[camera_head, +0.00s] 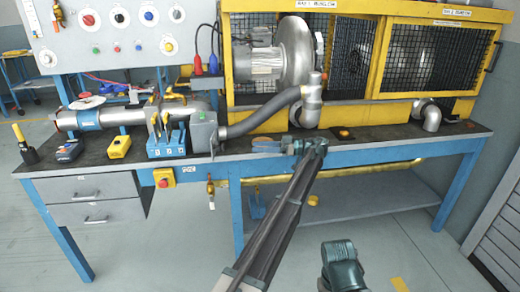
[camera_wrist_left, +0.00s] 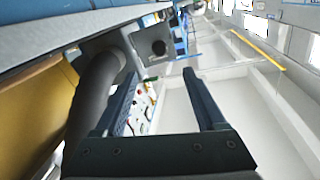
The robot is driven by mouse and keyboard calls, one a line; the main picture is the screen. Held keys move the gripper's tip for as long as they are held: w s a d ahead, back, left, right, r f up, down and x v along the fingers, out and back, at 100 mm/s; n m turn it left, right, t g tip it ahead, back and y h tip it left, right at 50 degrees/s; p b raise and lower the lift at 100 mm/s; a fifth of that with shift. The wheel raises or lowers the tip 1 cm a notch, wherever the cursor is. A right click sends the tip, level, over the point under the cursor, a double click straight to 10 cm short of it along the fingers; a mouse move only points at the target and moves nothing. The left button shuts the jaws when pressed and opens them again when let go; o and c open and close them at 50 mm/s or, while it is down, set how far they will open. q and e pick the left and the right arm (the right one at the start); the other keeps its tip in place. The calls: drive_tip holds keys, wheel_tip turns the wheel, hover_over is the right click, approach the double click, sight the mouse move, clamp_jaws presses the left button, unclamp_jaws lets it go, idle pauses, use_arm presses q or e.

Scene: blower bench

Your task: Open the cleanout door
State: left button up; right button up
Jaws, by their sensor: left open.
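A grey box (camera_head: 204,130) stands on the bench between the silver pipe and the dark hose. In the left wrist view a grey box with a dark round opening (camera_wrist_left: 155,42) shows beyond my fingers. I cannot make out for certain which part is the cleanout door. My left gripper (camera_head: 254,145) is at the bench's front edge, right of the box and apart from it, pointing left. In the left wrist view my left gripper (camera_wrist_left: 159,74) is open with nothing between its fingers.
The dark hose (camera_head: 265,112) curves up to the blower (camera_head: 298,50) inside a yellow mesh cage. A blue tool holder (camera_head: 166,146) stands left of the box, near a yellow meter (camera_head: 119,147). A red button box (camera_head: 164,178) hangs on the front edge. The bench (camera_head: 375,152) is mostly clear at right.

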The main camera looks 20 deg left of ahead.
use_arm(q)
drive_tip(key=shift+c, duration=0.3)
